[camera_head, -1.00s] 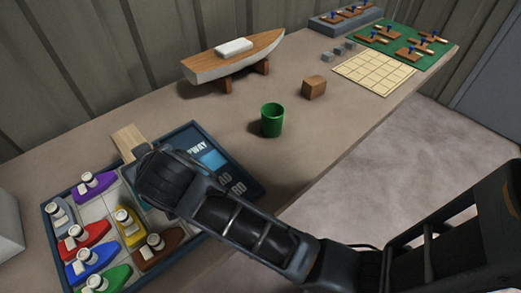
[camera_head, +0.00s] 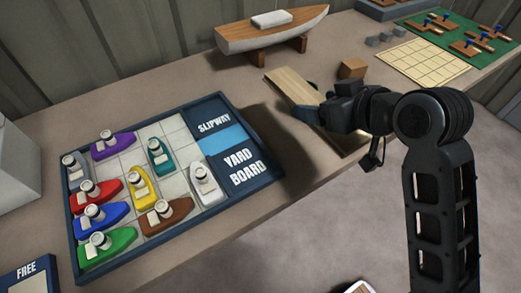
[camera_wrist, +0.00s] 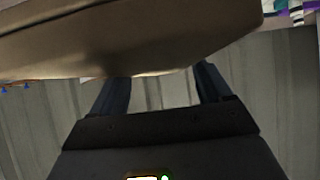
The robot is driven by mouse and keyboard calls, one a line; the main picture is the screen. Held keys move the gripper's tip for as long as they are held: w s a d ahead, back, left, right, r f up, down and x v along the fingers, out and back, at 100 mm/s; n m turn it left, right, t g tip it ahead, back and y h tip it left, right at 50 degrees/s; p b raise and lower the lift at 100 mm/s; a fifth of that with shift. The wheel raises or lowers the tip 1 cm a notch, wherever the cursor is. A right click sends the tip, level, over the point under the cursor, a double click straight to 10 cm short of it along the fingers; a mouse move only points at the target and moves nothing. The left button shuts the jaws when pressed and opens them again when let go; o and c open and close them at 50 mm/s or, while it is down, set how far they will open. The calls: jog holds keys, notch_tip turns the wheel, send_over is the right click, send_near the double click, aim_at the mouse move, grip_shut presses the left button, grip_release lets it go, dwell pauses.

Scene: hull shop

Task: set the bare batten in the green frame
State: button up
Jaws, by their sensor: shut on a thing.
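A pale wooden plank (camera_head: 290,84), plain on its visible face, is held tilted above the table. In the wrist view, a large tan surface (camera_wrist: 130,35) covers the tips of my gripper's fingers (camera_wrist: 163,85). A green board (camera_head: 455,42) at the far right carries several brown pieces with blue-topped clamps. I cannot tell whether it is the green frame; no other green frame shows. The green cup seen earlier is hidden now.
A dark yard board (camera_head: 262,178) with several toy boats fills the table's left part. A model hull (camera_head: 270,34) stands on blocks behind. A brown block (camera_head: 352,68), grey cubes (camera_head: 385,38) and a pale grid sheet (camera_head: 424,61) lie right of the plank.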

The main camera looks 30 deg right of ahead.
jog(key=w+a+f, duration=0.1)
jog(key=a+f, duration=0.1)
jog(key=a, duration=0.1)
jog(key=w+a+f, duration=0.2)
jog(key=a, duration=0.1)
jog(key=w+a+f, duration=0.1)
jog(key=a+f, duration=0.1)
jog(key=a, duration=0.2)
jog(key=shift+w+f, duration=0.25)
jog(key=shift+f, duration=0.05)
jog(key=shift+a+f, duration=0.1)
jog(key=shift+f, duration=1.95)
jog(key=shift+f, duration=0.6)
jog(key=o, duration=1.1)
jog(key=shift+r, duration=0.15)
jog(key=shift+r, duration=0.3)
jog(key=shift+s+r, duration=0.2)
jog(key=shift+r, duration=0.15)
jog(key=v, duration=1.1)
jog(key=shift+s+r, duration=0.1)
jog(key=shift+s, duration=0.1)
